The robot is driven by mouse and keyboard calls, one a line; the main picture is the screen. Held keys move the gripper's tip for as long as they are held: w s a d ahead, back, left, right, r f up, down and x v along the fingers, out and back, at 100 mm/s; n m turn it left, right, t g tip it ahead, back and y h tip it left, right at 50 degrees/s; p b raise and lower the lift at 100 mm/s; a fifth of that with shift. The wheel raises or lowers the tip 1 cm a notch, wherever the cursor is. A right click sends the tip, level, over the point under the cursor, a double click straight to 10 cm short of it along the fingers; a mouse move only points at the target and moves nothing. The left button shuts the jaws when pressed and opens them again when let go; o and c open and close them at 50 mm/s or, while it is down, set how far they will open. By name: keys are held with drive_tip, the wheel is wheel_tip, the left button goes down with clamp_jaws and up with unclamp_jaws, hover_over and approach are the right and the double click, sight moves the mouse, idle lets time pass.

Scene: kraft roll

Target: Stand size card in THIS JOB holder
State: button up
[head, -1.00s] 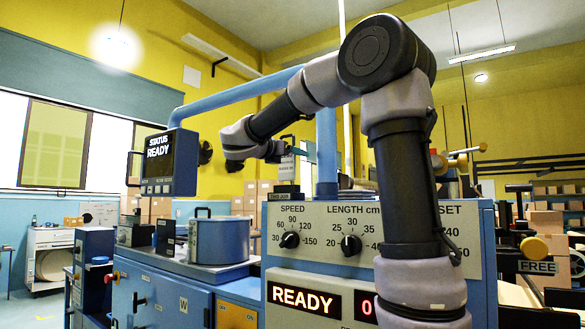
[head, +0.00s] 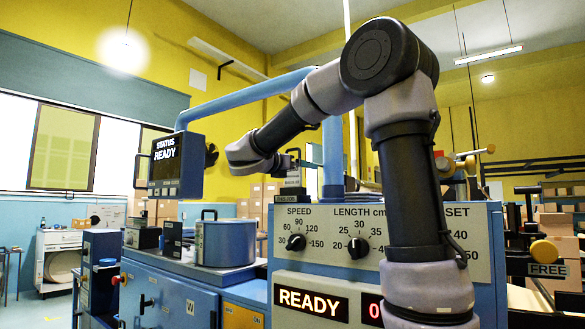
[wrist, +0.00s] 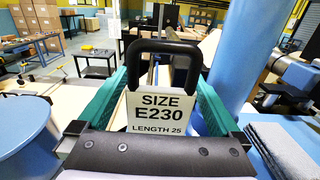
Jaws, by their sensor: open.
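The size card (head: 292,181) is a white plate with a black loop handle. In the wrist view its face (wrist: 161,113) reads SIZE E230, LENGTH 25. In the head view it stands upright at the THIS JOB holder (head: 287,198), on top of the machine console. Its lower edge is too small there to tell how it is seated, and the wrist view hides it behind a dark bar. My gripper (head: 287,161) is at the card's handle. In the wrist view its green fingers (wrist: 156,85) are spread on either side of the card and handle.
A thick blue post (head: 332,150) rises close to the right of the card. A blue drum (head: 225,242) with a handle stands to the left. The status screen (head: 178,165) hangs at the left on a blue pipe. The console front (head: 375,235) carries dials.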

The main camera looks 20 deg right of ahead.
drive_tip(key=v, duration=1.2)
